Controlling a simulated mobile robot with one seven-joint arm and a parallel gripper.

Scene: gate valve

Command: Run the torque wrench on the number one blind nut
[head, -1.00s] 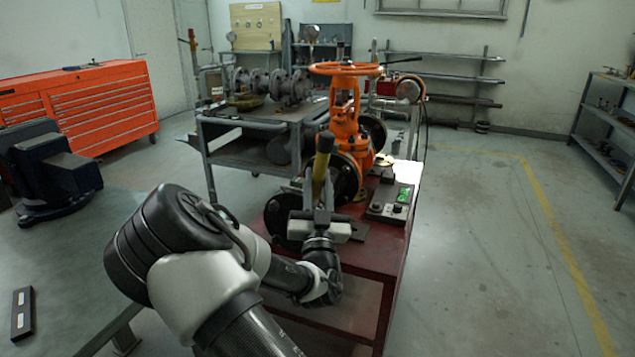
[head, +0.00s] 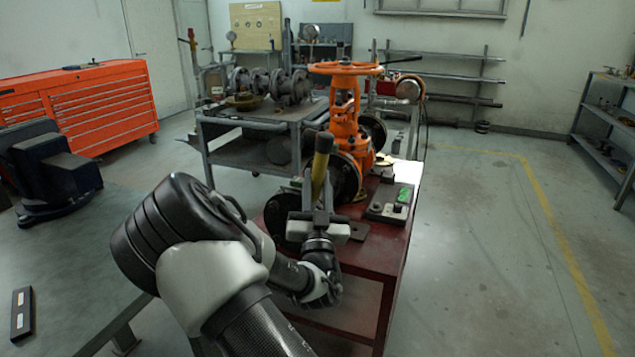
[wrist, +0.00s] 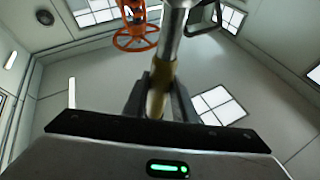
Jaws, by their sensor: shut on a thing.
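My gripper (head: 317,212) is shut on the yellow handle of the torque wrench (head: 320,172). The wrench stands nearly upright, its dark end at the top. In the wrist view the fingers (wrist: 158,98) close around the yellow grip, and the wrench's steel shaft (wrist: 172,38) runs up out of the picture. The orange gate valve (head: 345,128) with its handwheel (head: 345,68) stands behind the wrench. A dark round flange (head: 346,176) shows just behind the handle. The number one blind nut cannot be made out, and I cannot tell whether the wrench touches anything.
The valve stands on a dark red bench (head: 385,243). A small panel with a green display (head: 404,194) lies to its right. A grey cart (head: 252,155) with flanged parts stands behind left. The floor to the right (head: 490,240) is clear.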

